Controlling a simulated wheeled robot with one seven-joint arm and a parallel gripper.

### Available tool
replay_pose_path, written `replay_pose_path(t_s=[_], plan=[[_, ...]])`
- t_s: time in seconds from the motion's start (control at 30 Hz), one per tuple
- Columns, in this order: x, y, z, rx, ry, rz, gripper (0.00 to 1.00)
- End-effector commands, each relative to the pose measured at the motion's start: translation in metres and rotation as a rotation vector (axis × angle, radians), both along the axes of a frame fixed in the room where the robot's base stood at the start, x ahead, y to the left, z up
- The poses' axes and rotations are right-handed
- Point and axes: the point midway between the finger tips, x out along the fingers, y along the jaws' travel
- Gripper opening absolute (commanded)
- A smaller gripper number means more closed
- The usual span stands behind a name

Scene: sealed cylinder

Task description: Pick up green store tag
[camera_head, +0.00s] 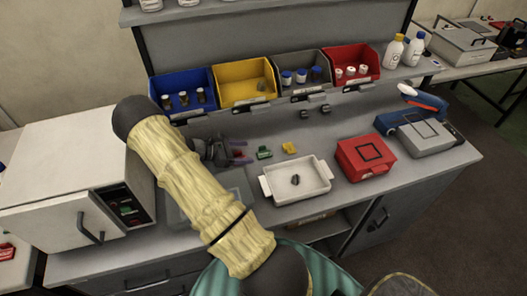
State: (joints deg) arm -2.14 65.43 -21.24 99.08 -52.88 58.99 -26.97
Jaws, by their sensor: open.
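A small green tag (264,152) lies on the grey bench top, left of a small yellow piece (289,147) and behind the white tray. My gripper (228,152) shows as a dark grey shape beside my pale, ribbed arm, which hides part of it. It is open and to the left of the green tag, apart from it in the picture. Its fingertips are small and hard to make out, with purple and red bits showing close to them.
A white tray (322,178) holds a small dark item. A red case (365,157) and a grey-blue device (418,135) stand to the right. Blue, yellow, grey and red bins line the back. A white oven-like box (60,190) stands left.

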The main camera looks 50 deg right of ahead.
Motion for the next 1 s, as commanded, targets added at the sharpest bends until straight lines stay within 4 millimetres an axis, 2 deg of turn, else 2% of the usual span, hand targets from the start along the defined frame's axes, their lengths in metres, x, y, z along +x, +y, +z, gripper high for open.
replay_pose_path(t_s=[0.33, 0.7, 1.0], plan=[[-0.002, -0.003, 0.000, -0.001, 0.001, -0.001, 0.67], [-0.022, -0.042, -0.014, 0.000, 0.003, -0.001, 0.67], [-0.023, -0.044, -0.017, 0.000, 0.001, 0.000, 0.67]])
